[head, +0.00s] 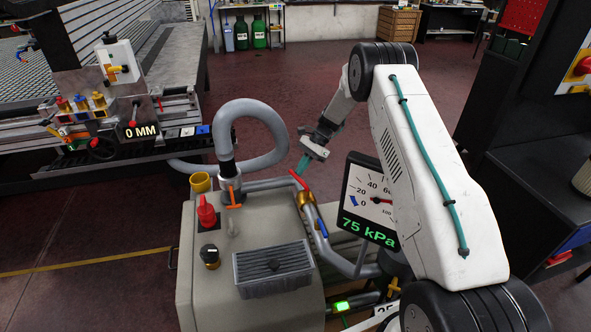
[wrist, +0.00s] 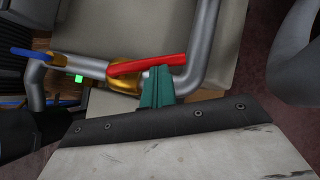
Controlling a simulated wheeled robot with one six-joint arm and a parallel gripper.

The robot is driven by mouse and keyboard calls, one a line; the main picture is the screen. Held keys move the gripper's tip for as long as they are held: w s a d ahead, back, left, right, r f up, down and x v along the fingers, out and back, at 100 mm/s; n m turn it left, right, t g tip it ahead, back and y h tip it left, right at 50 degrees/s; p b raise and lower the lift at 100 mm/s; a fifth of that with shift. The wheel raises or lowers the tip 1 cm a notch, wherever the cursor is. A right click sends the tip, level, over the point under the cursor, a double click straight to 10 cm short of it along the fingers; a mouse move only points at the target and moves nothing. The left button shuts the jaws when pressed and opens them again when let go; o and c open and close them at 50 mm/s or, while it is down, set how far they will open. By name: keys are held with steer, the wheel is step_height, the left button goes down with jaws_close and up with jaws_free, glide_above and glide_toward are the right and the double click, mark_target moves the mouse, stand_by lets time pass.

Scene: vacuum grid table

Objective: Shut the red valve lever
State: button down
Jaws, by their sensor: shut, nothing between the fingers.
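The red valve lever (head: 298,180) sits on a brass valve (head: 306,200) in the grey pipe, beside the beige cabinet. In the wrist view the red lever (wrist: 150,64) reaches right from the brass valve (wrist: 124,80), nearly along the pipe and slightly angled to it. My gripper (head: 301,170) has teal fingers, shut and empty, just above the lever's free end. In the wrist view my fingertips (wrist: 160,70) overlap the lever's edge near its outer half. I cannot tell whether they touch it.
A gauge display (head: 367,202) reading 75 kPa stands right of the valve. A blue handle (head: 322,225) is farther down the same pipe. A grey hose (head: 262,106) loops behind the cabinet (head: 206,285). An orange-handled valve (head: 231,192) and red knob (head: 207,212) are on the left.

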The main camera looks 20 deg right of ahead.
steer(key=shift+a+n+g, duration=0.5)
steer(key=shift+a+n, duration=0.15)
steer(key=shift+n, duration=0.05)
steer(key=shift+a, duration=0.9)
steer(key=s+a+n+g+h, duration=0.3)
steer(key=a+n+g+h, duration=0.1)
steer(key=n, duration=0.5)
steer(key=shift+s+a, duration=0.3)
steer(key=shift+a, duration=0.15)
steer(key=shift+h, duration=0.3)
